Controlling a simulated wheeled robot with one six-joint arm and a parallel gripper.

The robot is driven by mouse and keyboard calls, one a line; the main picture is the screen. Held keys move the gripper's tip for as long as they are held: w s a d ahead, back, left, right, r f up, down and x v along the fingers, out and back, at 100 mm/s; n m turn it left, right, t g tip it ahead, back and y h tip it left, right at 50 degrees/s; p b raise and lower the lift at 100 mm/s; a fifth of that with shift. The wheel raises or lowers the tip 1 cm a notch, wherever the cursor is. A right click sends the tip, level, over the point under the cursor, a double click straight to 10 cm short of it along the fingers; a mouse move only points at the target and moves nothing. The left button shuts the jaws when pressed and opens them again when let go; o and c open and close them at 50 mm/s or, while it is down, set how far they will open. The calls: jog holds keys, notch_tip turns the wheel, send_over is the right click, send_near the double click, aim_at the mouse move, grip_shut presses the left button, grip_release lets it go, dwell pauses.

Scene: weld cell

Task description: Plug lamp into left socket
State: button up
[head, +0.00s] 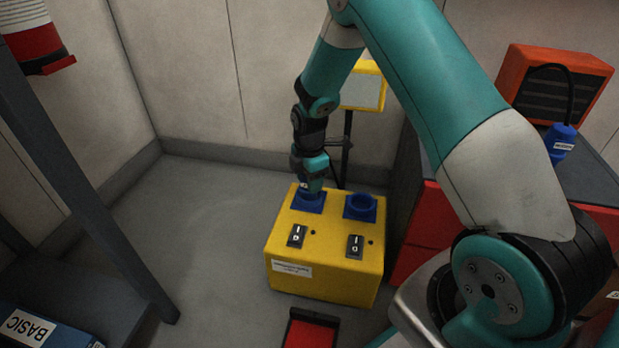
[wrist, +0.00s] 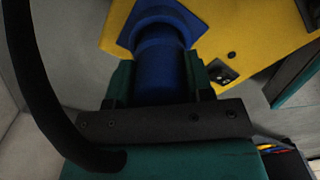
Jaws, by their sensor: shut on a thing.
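A yellow power box (head: 325,270) stands on the floor, with a left blue socket (head: 308,205) and a right blue socket (head: 360,207) on top. The right one is empty. My gripper (head: 312,185) points down over the left socket and is shut on a blue plug (wrist: 161,78). In the wrist view the plug lines up with a round blue collar on a square flange (wrist: 188,18), and its end meets or enters it. I cannot tell how deep it sits. The yellow-framed lamp (head: 363,91) stands on a dark stand behind the box.
Two black switches (head: 297,236) are on the box's face. An orange unit (head: 555,78) with a black cord and another blue plug (head: 560,143) is at right. A black cable (wrist: 35,90) curves beside my gripper. A dark post (head: 90,190) stands left; floor between is clear.

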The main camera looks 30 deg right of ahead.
jog(key=shift+f, duration=0.25)
jog(key=o, duration=0.8)
jog(key=shift+c, duration=0.2)
notch_tip(320, 180, up, 11)
jog(key=p, duration=1)
jog(key=shift+p, duration=0.4)
